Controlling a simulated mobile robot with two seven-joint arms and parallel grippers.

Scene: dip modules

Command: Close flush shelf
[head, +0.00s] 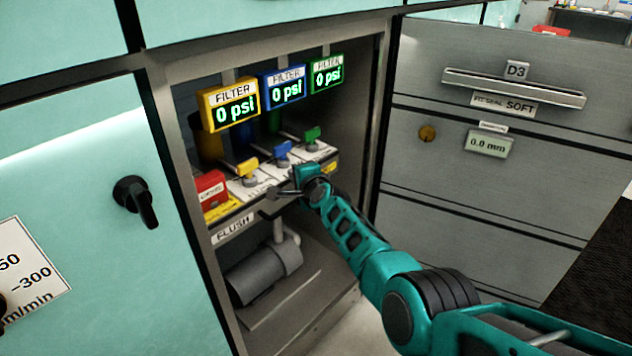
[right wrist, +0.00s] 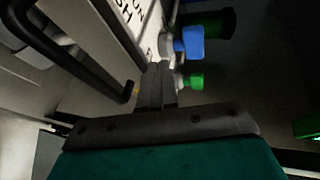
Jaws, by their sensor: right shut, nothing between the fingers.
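The flush shelf (head: 262,186) sits in the open cabinet bay, with a FLUSH label (head: 233,229) on its front. It carries a red block (head: 209,190) and yellow (head: 247,167), blue (head: 283,150) and green (head: 312,134) valves. My right gripper (head: 279,192) is at the shelf's front edge, shut and empty. In the right wrist view its fingers (right wrist: 155,85) are together beside a dark bar handle (right wrist: 75,62), close to the blue (right wrist: 188,42) and green (right wrist: 190,82) valves. I cannot tell whether they touch the shelf. My left gripper is out of view.
Yellow (head: 229,104), blue (head: 285,84) and green (head: 326,72) filter displays hang above the shelf, each reading 0 psi. A grey motor (head: 264,272) lies below. A teal door with a black knob (head: 135,201) is left; grey drawers (head: 480,150) are right.

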